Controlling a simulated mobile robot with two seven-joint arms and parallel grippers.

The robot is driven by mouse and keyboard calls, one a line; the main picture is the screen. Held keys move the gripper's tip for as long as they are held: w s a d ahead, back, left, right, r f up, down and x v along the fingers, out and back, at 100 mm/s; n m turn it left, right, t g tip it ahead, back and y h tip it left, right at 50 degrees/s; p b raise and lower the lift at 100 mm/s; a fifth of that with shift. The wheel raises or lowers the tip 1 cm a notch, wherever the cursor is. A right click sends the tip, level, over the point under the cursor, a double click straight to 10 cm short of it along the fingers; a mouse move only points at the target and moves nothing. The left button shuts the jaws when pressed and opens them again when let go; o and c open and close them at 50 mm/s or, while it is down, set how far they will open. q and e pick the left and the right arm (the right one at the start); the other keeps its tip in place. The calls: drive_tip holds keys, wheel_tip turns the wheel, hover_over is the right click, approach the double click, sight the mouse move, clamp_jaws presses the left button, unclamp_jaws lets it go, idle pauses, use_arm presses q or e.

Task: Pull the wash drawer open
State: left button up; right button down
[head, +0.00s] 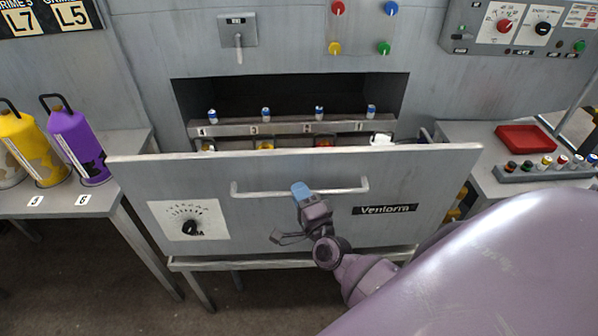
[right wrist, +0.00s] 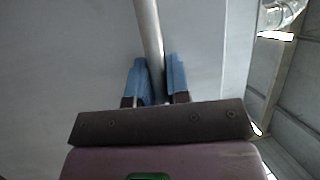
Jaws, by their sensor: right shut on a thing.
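The wash drawer (head: 290,222) has a wide grey front with a bar handle (head: 250,192), a dial plate and a "Ventorra" label. Its front stands out from the machine, and part of its inside shows behind the top edge. My right gripper (head: 300,190) is at the middle of the handle. In the right wrist view the blue fingers (right wrist: 156,80) are on both sides of the handle bar (right wrist: 147,35), shut on it. My left gripper is in neither view.
A rack with several small blue-and-white cylinders (head: 266,113) stands behind the drawer front. Purple and yellow canisters (head: 75,145) stand on the left table (head: 95,203). A red tray (head: 526,138) and a row of small cylinders are on the right table.

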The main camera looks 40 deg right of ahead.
drive_tip(key=s+a, duration=0.2)
drive_tip(key=s, duration=0.1)
drive_tip(key=shift+s+a+p, duration=0.15)
drive_tip(key=shift+s+p, duration=0.15)
drive_tip(key=c, duration=1.1)
unclamp_jaws()
drive_tip(key=b+v, duration=0.1)
drive_tip(key=v, duration=0.9)
drive_tip(key=shift+s+b, duration=0.4)
